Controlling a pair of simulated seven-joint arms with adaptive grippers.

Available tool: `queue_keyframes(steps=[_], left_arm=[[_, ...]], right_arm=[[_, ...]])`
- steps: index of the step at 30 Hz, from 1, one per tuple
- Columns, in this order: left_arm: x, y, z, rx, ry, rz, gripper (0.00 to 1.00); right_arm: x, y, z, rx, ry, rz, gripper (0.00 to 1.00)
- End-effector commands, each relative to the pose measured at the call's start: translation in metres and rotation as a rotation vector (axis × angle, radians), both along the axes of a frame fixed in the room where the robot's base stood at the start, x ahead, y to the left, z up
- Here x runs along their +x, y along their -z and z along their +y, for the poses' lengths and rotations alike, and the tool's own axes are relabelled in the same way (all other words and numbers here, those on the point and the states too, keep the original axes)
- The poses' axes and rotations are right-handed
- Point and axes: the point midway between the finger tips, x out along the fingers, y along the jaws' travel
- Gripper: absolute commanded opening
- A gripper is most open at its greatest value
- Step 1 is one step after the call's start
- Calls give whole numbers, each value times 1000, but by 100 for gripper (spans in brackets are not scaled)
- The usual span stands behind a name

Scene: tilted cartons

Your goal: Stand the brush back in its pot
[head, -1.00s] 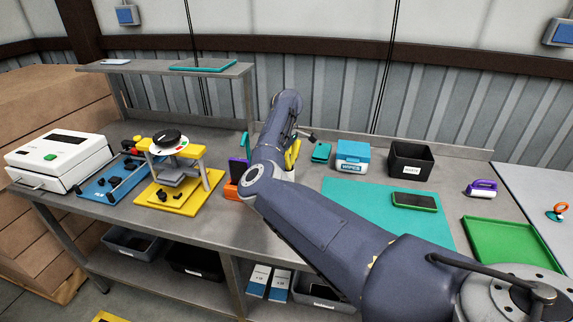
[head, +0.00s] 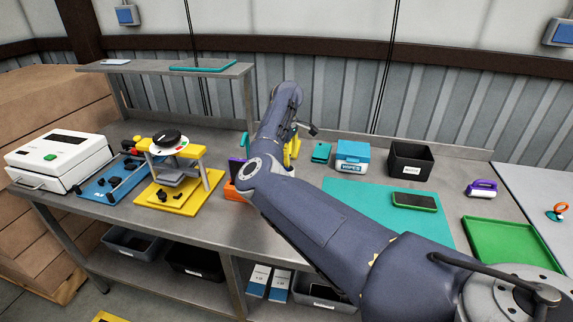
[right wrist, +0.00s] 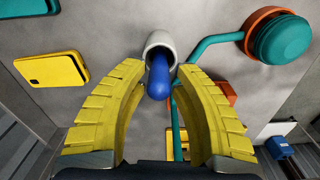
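In the right wrist view a rounded blue rod (right wrist: 159,80), which I take for the brush, sticks out of the mouth of a pale pot (right wrist: 161,41) towards the camera. My right gripper (right wrist: 159,72) is open, with a yellow finger on each side of the blue rod and a gap on both sides. In the head view the yellow fingers of my right gripper (head: 294,149) show partly behind my arm; the brush and pot are hidden there. My left gripper is not in view.
A teal curved arm with a round head (right wrist: 281,38) stands close on the right in the wrist view; a yellow case (right wrist: 50,68) lies left. An orange block (head: 237,191) is near my arm. A teal mat (head: 368,212) and black bin (head: 411,161) are to the right.

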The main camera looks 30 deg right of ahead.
Motion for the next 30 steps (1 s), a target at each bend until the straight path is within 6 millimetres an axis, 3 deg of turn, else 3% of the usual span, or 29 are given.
queue_keyframes(steps=[6, 15, 30], left_arm=[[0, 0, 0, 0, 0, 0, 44], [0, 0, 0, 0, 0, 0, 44], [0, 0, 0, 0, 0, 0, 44]], right_arm=[[0, -42, 0, 0, 1, -4, 27], [-1, -82, 1, 0, 0, -1, 27], [-1, -95, 1, 0, 1, 0, 27]])
